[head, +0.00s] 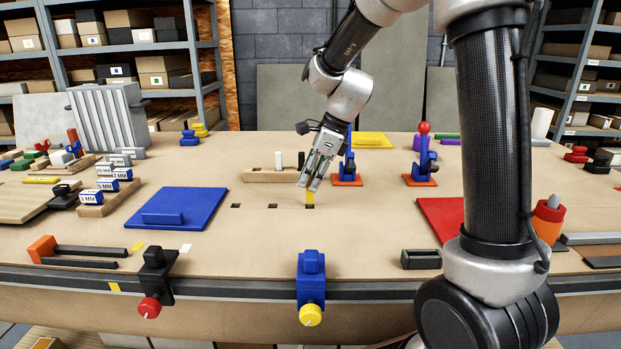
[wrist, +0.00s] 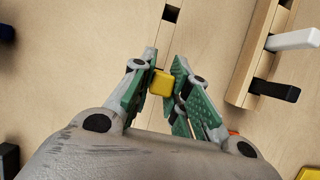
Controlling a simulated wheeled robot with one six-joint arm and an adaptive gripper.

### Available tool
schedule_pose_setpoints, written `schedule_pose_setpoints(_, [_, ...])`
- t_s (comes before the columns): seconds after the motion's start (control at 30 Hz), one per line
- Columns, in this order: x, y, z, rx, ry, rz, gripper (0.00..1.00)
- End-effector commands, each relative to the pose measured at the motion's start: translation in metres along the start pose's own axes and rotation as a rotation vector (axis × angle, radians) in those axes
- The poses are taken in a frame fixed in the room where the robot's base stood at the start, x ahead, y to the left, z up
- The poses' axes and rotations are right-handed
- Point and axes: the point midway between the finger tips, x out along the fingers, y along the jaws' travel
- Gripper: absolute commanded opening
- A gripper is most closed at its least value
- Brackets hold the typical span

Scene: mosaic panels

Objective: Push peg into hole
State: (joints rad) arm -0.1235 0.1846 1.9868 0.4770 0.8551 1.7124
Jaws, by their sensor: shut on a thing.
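My gripper (head: 309,186) points down over the middle of the table and is shut on a yellow peg (head: 310,196). In the wrist view the yellow peg (wrist: 162,83) sits between the green finger pads. In the head view the peg's lower end is at the rightmost dark square hole (head: 310,206) in the tabletop. I cannot tell how deep it is in the hole. Two more square holes, a middle one (head: 272,206) and a left one (head: 236,205), lie in a row to its left and look empty. One empty hole (wrist: 171,14) shows in the wrist view.
Behind the holes is a wooden rack (head: 262,176) with a white peg (head: 278,161) and a black peg (head: 301,159). A blue panel (head: 205,200) lies left and a red panel (head: 432,211) right. Clear tabletop lies in front.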

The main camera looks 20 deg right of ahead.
Motion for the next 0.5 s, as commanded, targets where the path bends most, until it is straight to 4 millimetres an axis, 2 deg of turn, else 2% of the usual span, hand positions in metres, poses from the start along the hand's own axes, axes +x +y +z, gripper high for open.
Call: schedule_pose_setpoints(0.5, [0.0041,0.0,-0.0016,0.001,0.0,0.0,0.02])
